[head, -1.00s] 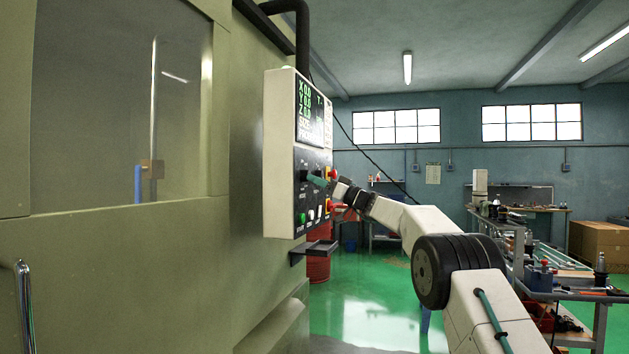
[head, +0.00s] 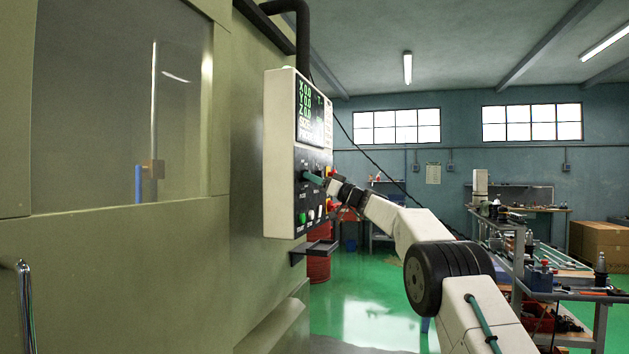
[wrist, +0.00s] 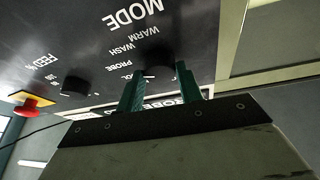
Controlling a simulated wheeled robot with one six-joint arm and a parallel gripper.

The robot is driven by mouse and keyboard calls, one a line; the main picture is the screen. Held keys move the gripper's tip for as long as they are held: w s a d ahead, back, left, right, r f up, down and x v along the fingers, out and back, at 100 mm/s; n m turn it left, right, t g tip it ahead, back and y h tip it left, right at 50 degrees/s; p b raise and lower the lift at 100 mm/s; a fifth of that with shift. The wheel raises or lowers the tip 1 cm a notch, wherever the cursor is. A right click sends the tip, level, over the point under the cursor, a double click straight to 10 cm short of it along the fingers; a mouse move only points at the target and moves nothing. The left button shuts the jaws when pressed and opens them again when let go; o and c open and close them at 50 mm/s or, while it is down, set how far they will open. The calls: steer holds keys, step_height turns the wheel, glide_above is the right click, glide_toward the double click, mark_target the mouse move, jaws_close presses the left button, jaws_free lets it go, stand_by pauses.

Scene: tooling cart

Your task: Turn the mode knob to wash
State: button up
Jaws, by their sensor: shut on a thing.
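The control panel (head: 283,150) hangs at the side of the green machine, its black face turned toward the right. My gripper (head: 311,178) reaches it from the right, with its green fingertips at the panel face. In the wrist view the panel appears upside down, and the dark round mode knob (wrist: 159,74) sits by the MODE lettering. WARM, WASH and PROBE labels are readable beside it; another label is partly covered. My gripper's fingers (wrist: 160,86) are on both sides of the mode knob and shut on it. The knob's pointer mark cannot be made out.
A second dark knob (wrist: 75,86) marked FEED % and a red button on a yellow base (wrist: 32,105) are on the same panel. A small shelf (head: 314,250) juts out below the panel. A cluttered workbench (head: 560,292) stands at the right.

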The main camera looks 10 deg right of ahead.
steer(key=shift+s+a+r+m+t+h, duration=0.1)
steer(key=shift+m+t+h, duration=0.4)
steer(key=shift+m, duration=1)
steer(key=shift+s+d+r+m+t+h, duration=0.15)
steer(key=shift+m+h, duration=0.7)
steer(key=shift+m, duration=0.65)
steer(key=shift+w+a+f+m+t+h, duration=0.15)
steer(key=shift+m+t+h, duration=0.35)
steer(key=shift+m, duration=1)
steer(key=shift+s+r+h, duration=0.1)
steer(key=shift+h, duration=0.25)
steer(key=o, duration=1)
steer(key=v, duration=0.7)
steer(key=shift+s+d, duration=0.25)
steer(key=shift+d, duration=0.1)
